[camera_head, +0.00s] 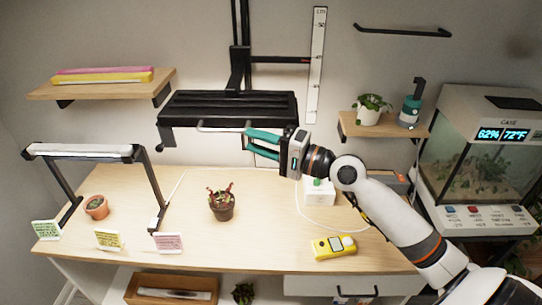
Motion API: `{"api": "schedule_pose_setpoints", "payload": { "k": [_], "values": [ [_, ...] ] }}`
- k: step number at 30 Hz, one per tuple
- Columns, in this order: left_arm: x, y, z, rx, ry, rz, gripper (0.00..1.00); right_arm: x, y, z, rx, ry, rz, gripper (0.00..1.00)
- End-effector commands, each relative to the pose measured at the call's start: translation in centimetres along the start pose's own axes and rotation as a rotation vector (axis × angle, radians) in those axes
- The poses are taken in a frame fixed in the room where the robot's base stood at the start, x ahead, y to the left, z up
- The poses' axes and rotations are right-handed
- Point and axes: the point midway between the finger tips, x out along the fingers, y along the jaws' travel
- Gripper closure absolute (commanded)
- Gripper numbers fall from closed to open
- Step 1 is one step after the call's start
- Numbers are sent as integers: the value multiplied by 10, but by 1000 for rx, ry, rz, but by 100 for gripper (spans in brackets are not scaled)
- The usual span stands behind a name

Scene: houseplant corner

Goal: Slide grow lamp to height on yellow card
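The grow lamp (228,106) is a wide black fixture on a black vertical rail (240,40) on the wall. A pale bar (218,129) runs along its front lower edge. My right gripper (247,141) reaches in from the right. Its two teal fingers are apart, with the upper one at the right end of the bar. I cannot tell whether they touch it. A white height scale (316,65) hangs right of the rail; its marks are too small to read. The yellow card (108,240) stands at the desk's front left, its writing unreadable. My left gripper is out of view.
A potted plant (222,206) stands on the desk below the lamp. A smaller desk lamp (90,152), green card (46,230), pink card (169,243), yellow device (335,247) and white box (319,194) surround it. A terrarium (470,165) stands at right.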

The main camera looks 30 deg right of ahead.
Motion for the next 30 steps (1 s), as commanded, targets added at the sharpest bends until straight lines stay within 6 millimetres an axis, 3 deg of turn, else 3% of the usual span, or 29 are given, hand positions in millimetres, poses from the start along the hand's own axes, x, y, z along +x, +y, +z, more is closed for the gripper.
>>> {"api": "schedule_pose_setpoints", "payload": {
  "k": [1, 9, 26, 30],
  "values": [
    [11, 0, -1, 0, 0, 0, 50, -10, -6, -2, -3, 2, -4, 67],
    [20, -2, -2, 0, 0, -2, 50, -32, -1, 0, -1, 1, -1, 67],
    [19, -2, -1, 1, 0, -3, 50, -33, -1, -1, -3, 2, -3, 67],
    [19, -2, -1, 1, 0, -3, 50, -33, -25, -19, -64, 30, -67, 67]
  ]
}}
